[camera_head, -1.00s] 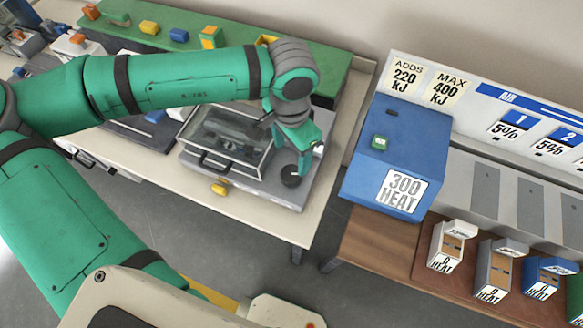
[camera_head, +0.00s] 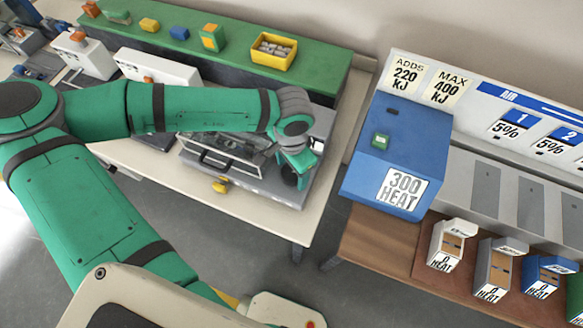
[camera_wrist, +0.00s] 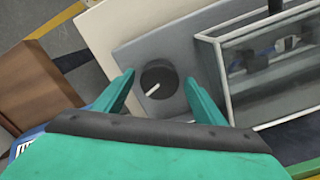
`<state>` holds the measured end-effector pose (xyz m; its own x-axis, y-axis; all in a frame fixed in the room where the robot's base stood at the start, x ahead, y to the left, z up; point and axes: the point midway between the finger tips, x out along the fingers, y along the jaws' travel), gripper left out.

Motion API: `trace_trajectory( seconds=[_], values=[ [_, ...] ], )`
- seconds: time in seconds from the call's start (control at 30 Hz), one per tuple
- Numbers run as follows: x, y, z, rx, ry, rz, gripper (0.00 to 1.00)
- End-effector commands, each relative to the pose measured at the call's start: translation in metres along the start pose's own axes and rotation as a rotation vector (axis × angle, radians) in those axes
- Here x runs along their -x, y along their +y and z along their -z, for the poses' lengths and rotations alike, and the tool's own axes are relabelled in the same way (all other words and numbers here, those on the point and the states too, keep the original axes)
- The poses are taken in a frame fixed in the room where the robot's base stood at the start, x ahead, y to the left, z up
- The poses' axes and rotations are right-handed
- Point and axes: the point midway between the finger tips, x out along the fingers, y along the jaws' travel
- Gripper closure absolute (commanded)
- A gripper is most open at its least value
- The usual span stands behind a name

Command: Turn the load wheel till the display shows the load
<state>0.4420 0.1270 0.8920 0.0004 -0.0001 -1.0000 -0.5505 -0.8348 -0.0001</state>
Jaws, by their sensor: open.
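The load wheel is a dark round knob (camera_wrist: 158,79) with a white pointer line, on a grey machine panel (camera_wrist: 150,48). In the wrist view its pointer aims toward the lower left. My gripper (camera_wrist: 160,85) is open, with one green finger on each side of the knob. Whether the fingers touch it cannot be told. In the head view my gripper (camera_head: 298,172) is over the machine's right end and hides most of the knob (camera_head: 289,178). The machine has a clear-walled chamber (camera_head: 228,150), partly behind my arm. I cannot make out a load display.
A blue box marked 300 HEAT (camera_head: 398,155) stands right of the machine's table (camera_head: 262,222), across a gap. A green shelf (camera_head: 330,75) with a yellow bin (camera_head: 272,52) runs behind. Several small HEAT boxes (camera_head: 452,245) stand at the lower right.

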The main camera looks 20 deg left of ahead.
Motion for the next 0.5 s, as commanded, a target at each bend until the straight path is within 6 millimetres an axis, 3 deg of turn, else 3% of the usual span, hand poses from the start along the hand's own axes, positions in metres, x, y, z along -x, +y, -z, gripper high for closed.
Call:
trace_trajectory(
  seconds=[0.1, 0.3, 0.5],
  values=[
    [0.0002, -0.0001, 0.0, 0.0, 0.0, 0.0, 0.36],
    [0.0004, -0.0002, -0.0001, 0.0, 0.0, 0.0, 0.77],
    [0.0005, -0.0003, 0.0, -0.008, 0.0, 0.001, 0.77]
  ],
)
